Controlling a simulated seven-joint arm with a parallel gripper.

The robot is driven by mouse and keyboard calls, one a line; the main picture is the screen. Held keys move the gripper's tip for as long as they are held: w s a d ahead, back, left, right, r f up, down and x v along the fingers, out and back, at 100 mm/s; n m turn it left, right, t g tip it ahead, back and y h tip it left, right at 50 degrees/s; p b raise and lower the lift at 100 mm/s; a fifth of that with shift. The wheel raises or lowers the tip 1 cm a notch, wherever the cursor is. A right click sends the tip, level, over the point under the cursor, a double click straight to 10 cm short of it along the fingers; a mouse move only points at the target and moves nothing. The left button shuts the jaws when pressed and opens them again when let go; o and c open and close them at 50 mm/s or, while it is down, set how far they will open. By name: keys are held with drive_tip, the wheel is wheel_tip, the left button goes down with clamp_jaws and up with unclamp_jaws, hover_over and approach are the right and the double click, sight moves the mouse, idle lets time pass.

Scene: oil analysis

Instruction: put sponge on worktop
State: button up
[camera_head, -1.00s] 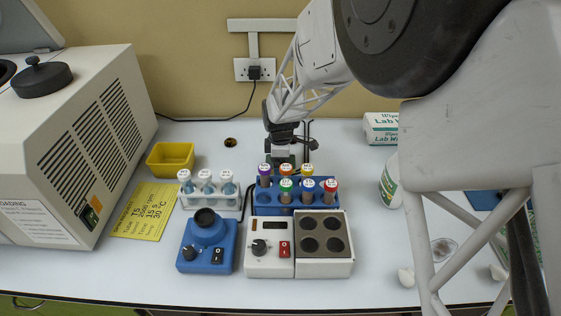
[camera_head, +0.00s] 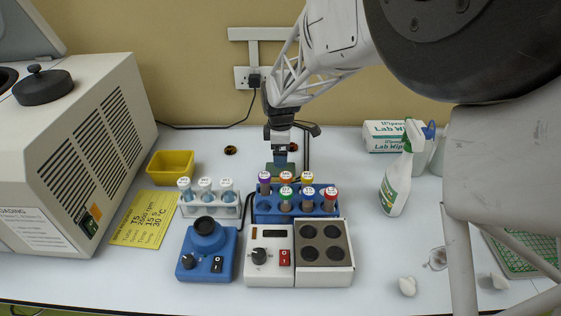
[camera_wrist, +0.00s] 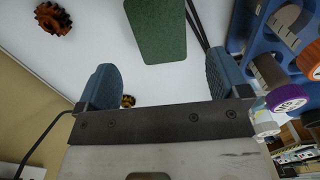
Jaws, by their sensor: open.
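A green, flat, rough-surfaced block, which looks like the sponge (camera_wrist: 157,30), shows at the top of the wrist view against the white worktop (camera_wrist: 100,40). It lies beyond the two fingertips, apart from both of them. My gripper (camera_wrist: 155,78) is open, with its blue fingers wide apart and nothing between them. In the head view my gripper (camera_head: 281,158) points down over the worktop (camera_head: 120,277) just behind the blue tube rack (camera_head: 320,207). The rack and gripper hide most of the sponge there.
Capped tubes stand in the blue rack, close to my gripper. A white rack (camera_head: 226,210), a blue mixer (camera_head: 208,248) and a heating block (camera_head: 324,277) stand nearby. A yellow tray (camera_head: 170,164) is at left; a spray bottle (camera_head: 398,185) and wipes box (camera_head: 383,137) at right.

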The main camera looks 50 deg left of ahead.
drive_tip(key=shift+r, duration=2.3)
drive_tip(key=w+d+r+m, duration=0.3)
drive_tip(key=d+r, duration=0.1)
drive_tip(key=d, duration=0.6)
drive_tip(key=w+d+r+m, duration=0.2)
drive_tip(key=d+r+m, duration=0.1)
drive_tip(key=d, duration=0.7)
drive_tip(key=s+d+r+m, duration=0.2)
drive_tip(key=d+r+m, duration=0.15)
drive_tip(key=d, duration=0.85)
drive_tip(key=s+d+r+m, duration=0.1)
drive_tip(key=d+r+m, duration=0.3)
drive_tip(key=d, duration=0.9)
drive_tip(key=s+d+f+m+t, duration=0.1)
drive_tip(key=s+d+m, duration=0.6)
drive_tip(key=d, duration=0.5)
drive_tip(key=s+d+f+m+t, duration=0.1)
drive_tip(key=s+d+m, duration=0.5)
drive_tip(key=d, duration=0.7)
drive_tip(key=shift+s+d+f+m+t, duration=0.35)
drive_tip(key=shift+s+f, duration=0.1)
drive_tip(key=shift+s, duration=0.85)
